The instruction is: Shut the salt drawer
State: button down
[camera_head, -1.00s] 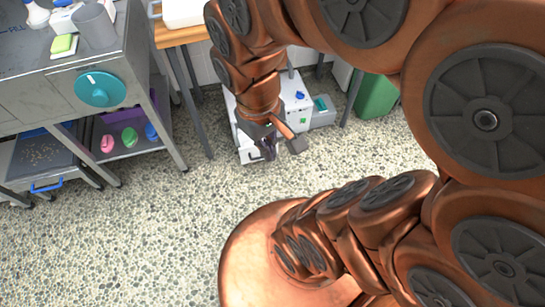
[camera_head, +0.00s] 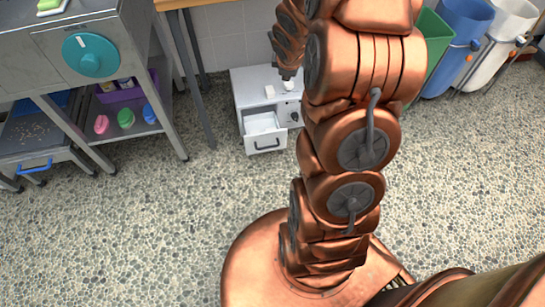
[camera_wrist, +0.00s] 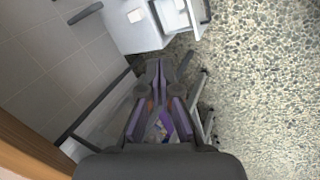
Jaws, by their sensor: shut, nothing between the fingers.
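A low white cabinet (camera_head: 262,84) stands against the back wall. Its drawer (camera_head: 265,145) is pulled out at the lower left of its front, with a dark bar handle and something white inside. I take this to be the salt drawer; no label is readable. In the wrist view the open drawer (camera_wrist: 198,24) is at the top, beside the cabinet (camera_wrist: 130,38). My gripper (camera_head: 288,75) is by the cabinet top in the head view, partly hidden by my arm. In the wrist view my gripper (camera_wrist: 160,65) is shut and empty, apart from the drawer.
A metal table with a teal dial (camera_head: 90,54) stands at left, its lower shelf holding a purple bin (camera_head: 122,88) and small coloured items. A green bin (camera_head: 430,45) and a blue bin (camera_head: 465,35) stand at right. Speckled floor before the drawer is clear.

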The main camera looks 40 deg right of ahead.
jog(key=w+d+f+n+t+y+b, duration=0.1)
jog(key=d+f+n+b, duration=0.15)
jog(key=f, duration=0.65)
jog(key=w+d+f+n+t+y+b, duration=0.15)
jog(key=f+b, duration=0.25)
jog(key=f, duration=0.5)
jog(key=w+d+f+n+t+y+b, duration=0.1)
jog(key=d+f+n+t+b, duration=0.2)
jog(key=f, duration=0.6)
jog(key=s+a+f+n+t+y+b, duration=0.25)
jog(key=s+f+b, duration=0.3)
jog(key=f, duration=0.45)
jog(key=s+a+f+n+t+y+b, duration=0.25)
jog(key=s+a+f+b, duration=0.35)
jog(key=f, duration=0.5)
jog(key=w+f+b, duration=0.2)
jog(key=w+b, duration=0.5)
jog(key=w, duration=0.6)
jog(key=shift+w+m+y+b, duration=0.15)
jog(key=shift+m+y+b, duration=0.2)
jog(key=shift+m+b, duration=0.05)
